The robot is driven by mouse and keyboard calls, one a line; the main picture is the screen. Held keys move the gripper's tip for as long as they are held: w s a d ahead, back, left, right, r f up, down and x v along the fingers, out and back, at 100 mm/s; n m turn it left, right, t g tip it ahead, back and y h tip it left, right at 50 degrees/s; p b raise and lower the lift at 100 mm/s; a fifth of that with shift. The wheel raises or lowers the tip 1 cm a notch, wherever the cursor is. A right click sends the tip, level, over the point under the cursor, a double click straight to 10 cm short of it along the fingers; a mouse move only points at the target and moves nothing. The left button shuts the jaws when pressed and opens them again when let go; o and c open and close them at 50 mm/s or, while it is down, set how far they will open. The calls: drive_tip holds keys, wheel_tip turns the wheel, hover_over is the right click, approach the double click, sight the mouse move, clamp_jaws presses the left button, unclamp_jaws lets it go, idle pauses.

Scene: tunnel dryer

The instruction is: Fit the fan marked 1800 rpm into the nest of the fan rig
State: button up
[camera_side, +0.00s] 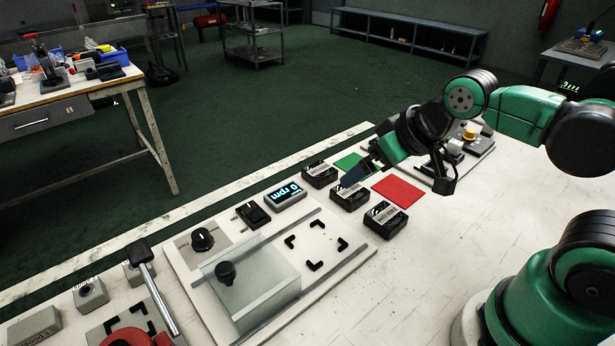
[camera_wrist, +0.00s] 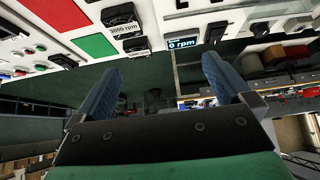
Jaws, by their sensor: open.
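Three black fans with white labels stand in a row: a far one (camera_side: 320,174), a middle one (camera_side: 349,195) and a near one (camera_side: 385,218). Their labels are too small to read in the side view. In the wrist view one fan (camera_wrist: 118,14) reads 3000 rpm; another fan (camera_wrist: 135,45) has no readable mark. I cannot tell which is the 1800 rpm fan. The fan rig (camera_side: 265,265) has a nest (camera_side: 317,243) of black corner brackets, which is empty.
A clear cover (camera_side: 250,285) with a black knob lies over the rig's left part, beside the nest. A display (camera_side: 286,195) reads 0 rpm. A black switch (camera_side: 252,214), green mat (camera_side: 350,161) and red mat (camera_side: 398,191) are nearby.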

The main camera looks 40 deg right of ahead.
drive_tip(key=g, duration=0.7)
hover_over(320, 169)
wheel_tip(320, 169, down, 7)
drive_tip(key=shift+s+a+r, duration=0.1)
drive_tip(key=shift+r, duration=0.1)
drive_tip(key=shift+f, duration=3.25)
drive_tip(key=c, duration=1.1)
